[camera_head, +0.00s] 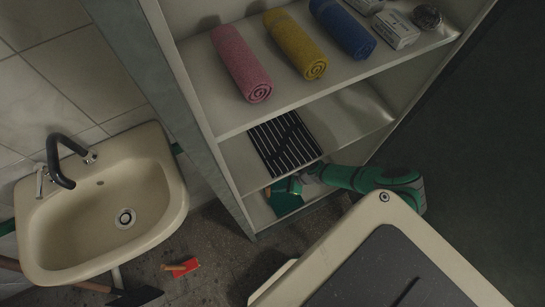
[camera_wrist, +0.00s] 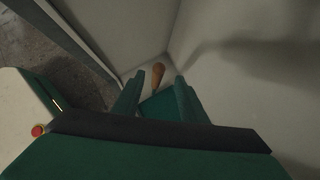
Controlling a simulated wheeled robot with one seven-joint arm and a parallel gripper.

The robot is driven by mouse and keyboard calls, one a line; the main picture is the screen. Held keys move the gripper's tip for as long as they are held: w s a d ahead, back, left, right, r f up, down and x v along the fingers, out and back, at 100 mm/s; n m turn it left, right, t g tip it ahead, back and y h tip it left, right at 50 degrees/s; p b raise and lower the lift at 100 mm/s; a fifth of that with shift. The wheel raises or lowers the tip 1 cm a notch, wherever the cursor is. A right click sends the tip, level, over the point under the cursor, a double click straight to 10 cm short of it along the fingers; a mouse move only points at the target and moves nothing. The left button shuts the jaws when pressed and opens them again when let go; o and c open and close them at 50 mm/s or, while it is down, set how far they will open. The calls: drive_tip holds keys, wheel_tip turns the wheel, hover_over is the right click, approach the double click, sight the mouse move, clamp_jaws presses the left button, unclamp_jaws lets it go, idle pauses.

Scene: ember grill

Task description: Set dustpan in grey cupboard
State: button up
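The grey cupboard (camera_head: 235,185) stands open in the middle of the head view. My gripper (camera_head: 298,178) reaches in from the right to its bottom compartment. A green piece, apparently the dustpan (camera_head: 285,199), lies low in that compartment, just beyond my gripper. The wrist view shows a teal surface (camera_wrist: 158,106) between and past my fingers, with an orange-brown wooden handle (camera_wrist: 157,75) near the cupboard's inner corner. My two fingers (camera_wrist: 158,88) stand apart, with a visible gap. Part of the dustpan is hidden by my gripper.
The upper shelf holds pink (camera_head: 241,64), yellow (camera_head: 295,44) and blue (camera_head: 343,28) rolled towels and small boxes. A black grate (camera_head: 284,143) lies on the shelf below. A sink (camera_head: 100,205) is left. A red item with a wooden handle (camera_head: 183,267) lies on the floor.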

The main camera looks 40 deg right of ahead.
drive_tip(key=v, duration=0.7)
idle(0.4)
